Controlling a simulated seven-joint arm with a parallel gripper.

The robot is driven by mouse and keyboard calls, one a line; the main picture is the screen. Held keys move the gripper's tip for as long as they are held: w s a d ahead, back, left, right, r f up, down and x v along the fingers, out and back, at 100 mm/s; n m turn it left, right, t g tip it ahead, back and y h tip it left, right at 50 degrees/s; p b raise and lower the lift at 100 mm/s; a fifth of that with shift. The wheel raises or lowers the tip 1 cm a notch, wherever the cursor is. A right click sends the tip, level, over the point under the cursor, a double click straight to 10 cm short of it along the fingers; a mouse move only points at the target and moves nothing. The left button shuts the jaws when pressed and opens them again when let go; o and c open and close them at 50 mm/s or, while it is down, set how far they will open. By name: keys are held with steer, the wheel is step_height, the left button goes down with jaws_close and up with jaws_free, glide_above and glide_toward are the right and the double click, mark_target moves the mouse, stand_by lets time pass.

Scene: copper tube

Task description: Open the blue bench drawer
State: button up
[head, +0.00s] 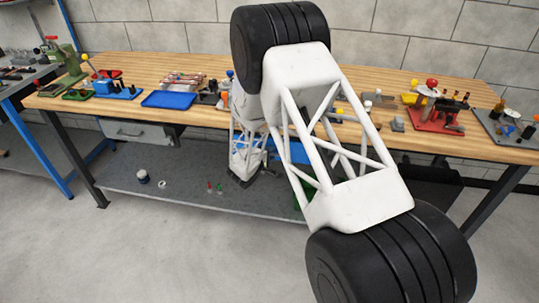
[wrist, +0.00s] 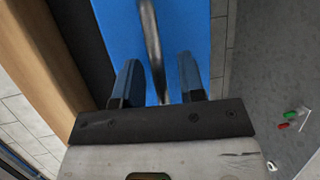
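The blue bench drawer (wrist: 185,30) shows its blue front in the wrist view. It sits under the wooden bench top. In the head view my arm hides most of it, and a blue patch (head: 298,151) shows between my arm's struts. The drawer's curved metal handle (wrist: 152,40) runs down the picture in the wrist view. My gripper (wrist: 158,78) is open, with one dark finger on each side of the handle and a visible gap to each. My gripper is partly hidden in the head view, low in front of the bench.
The wooden bench top (head: 120,62) holds tools and a blue tray (head: 168,99). A grey drawer (head: 140,133) hangs at the left. The grey lower shelf (head: 185,195) carries a small jar (head: 143,177) and red and green pieces (wrist: 286,121). The floor in front is clear.

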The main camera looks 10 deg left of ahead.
steer(key=shift+c, duration=0.5)
jaws_close()
steer(key=shift+s, duration=0.1)
steer(key=s, duration=2.5)
steer(key=shift+s, duration=0.25)
steer(key=shift+o, duration=0.5)
jaws_free()
steer(key=v, duration=0.7)
steer(key=shift+s, duration=0.35)
